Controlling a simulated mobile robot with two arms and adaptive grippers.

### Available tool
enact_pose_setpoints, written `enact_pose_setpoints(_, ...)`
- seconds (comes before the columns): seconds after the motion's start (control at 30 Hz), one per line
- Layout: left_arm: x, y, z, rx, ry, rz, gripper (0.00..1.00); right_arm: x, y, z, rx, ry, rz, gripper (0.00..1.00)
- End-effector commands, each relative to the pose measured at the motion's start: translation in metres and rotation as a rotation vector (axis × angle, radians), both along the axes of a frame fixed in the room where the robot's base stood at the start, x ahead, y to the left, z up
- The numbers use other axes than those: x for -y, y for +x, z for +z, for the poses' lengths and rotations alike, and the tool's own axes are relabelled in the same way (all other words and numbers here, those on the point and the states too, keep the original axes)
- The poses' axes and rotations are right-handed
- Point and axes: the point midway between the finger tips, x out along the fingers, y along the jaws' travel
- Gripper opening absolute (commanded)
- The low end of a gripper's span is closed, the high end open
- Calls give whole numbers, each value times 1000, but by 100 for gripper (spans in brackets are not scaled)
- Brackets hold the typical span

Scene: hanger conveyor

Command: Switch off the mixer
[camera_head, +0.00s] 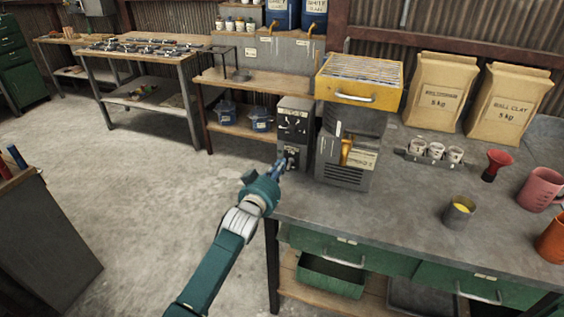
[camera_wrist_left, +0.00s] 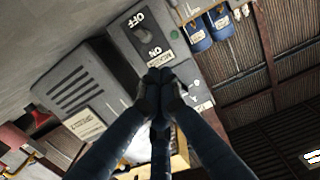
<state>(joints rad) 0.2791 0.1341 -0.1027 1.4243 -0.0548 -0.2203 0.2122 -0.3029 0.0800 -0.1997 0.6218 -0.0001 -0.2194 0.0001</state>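The mixer appears to be the grey machine (camera_head: 343,172) with a yellow top, standing on the workbench's left end. A narrow dark control box (camera_head: 293,122) stands at its left side. In the left wrist view a dark switch panel (camera_wrist_left: 145,36) carries OFF and ON labels and a dark knob or lever, whose exact position I cannot tell. My left gripper (camera_head: 279,167) is at the box's lower front. Its fingers are drawn together with nothing visible between them; in the left wrist view the fingertips (camera_wrist_left: 160,77) overlap the panel's lower edge. Contact is unclear. My right gripper is not in view.
The workbench (camera_head: 350,213) bears a row of white cups (camera_head: 435,152), a red funnel (camera_head: 496,164), a grey cup (camera_head: 459,212) and pink and orange mugs. Two clay bags (camera_head: 440,92) stand behind. Green drawers (camera_head: 350,250) sit below. Open floor (camera_head: 140,190) lies left.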

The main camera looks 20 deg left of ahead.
Motion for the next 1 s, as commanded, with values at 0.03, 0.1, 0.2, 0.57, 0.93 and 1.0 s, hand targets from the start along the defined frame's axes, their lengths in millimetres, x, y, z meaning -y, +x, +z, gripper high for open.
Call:
enact_pose_setpoints(0.03, 0, -9, -17, -5, -1, 0, 0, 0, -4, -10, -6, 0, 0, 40)
enact_pose_setpoints(0.1, -1, -20, -27, -3, -1, 0, 0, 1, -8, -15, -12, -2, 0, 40)
enact_pose_setpoints(0.2, -1, -33, -40, -3, -1, 0, 0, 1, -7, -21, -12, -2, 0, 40)
enact_pose_setpoints(0.57, -2, -56, -59, 0, -1, 1, 0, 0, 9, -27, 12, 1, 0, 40)
enact_pose_setpoints(0.93, -2, -56, -58, 0, -1, 0, 0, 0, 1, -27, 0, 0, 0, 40)
enact_pose_setpoints(1.0, -2, -56, -58, 0, -1, 0, 0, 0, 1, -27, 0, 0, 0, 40)
